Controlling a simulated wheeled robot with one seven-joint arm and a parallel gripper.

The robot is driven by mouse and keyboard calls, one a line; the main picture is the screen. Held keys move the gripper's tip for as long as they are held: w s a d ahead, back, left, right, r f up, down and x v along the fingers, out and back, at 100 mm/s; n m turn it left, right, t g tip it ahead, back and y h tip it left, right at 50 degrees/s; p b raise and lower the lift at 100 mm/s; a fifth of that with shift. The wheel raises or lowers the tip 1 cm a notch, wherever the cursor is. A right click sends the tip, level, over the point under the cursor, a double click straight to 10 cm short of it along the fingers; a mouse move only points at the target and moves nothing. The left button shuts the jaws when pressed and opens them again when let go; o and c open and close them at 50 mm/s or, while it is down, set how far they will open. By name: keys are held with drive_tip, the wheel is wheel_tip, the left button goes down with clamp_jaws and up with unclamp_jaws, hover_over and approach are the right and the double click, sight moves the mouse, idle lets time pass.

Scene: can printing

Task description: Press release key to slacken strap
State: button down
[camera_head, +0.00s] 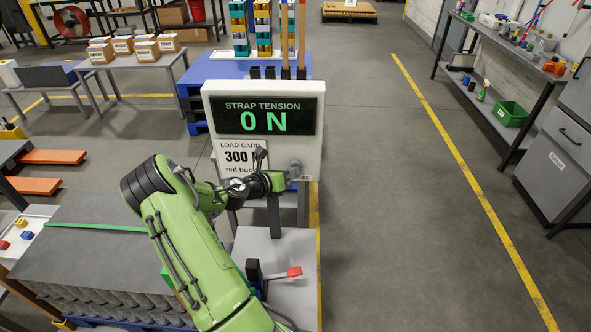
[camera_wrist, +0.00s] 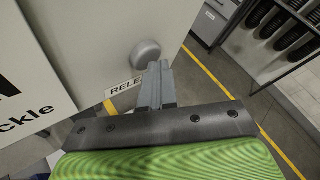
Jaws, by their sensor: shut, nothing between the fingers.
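The release key is a round grey button (camera_wrist: 146,54) on the pale control panel (camera_wrist: 95,35), above a label (camera_wrist: 124,87) reading "RELE…". It also shows at the panel's lower right in the head view (camera_head: 295,167). My gripper (camera_wrist: 158,67) is shut and empty, its fingertips right at the button's lower right edge in the wrist view. I cannot tell whether they touch it. The panel's display (camera_head: 264,117) reads "STRAP TENSION 0 N". A green strap (camera_head: 95,227) lies across a dark grey stack (camera_head: 80,258).
A load card (camera_head: 236,157) on the panel reads "300" and "red buckle", partly hidden by my arm. A red-tipped lever (camera_head: 293,271) stands on the grey surface below. Blue pallets and posts stand behind the panel. Open floor with a yellow line (camera_head: 470,190) lies right.

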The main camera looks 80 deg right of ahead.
idle(0.3)
drive_tip(key=shift+s+a, duration=0.15)
drive_tip(key=shift+a, duration=0.45)
drive_tip(key=shift+s+a, duration=0.15)
drive_tip(key=shift+a, duration=0.45)
drive_tip(key=shift+a, duration=0.1)
drive_tip(key=shift+s+a+p, duration=0.1)
drive_tip(key=shift+s+a, duration=0.1)
drive_tip(key=shift+a, duration=0.6)
drive_tip(key=shift+s+a+p, duration=0.15)
drive_tip(key=shift+a, duration=0.65)
drive_tip(key=shift+s+a+p, duration=0.1)
drive_tip(key=shift+s+a, duration=0.1)
drive_tip(key=shift+a, duration=0.6)
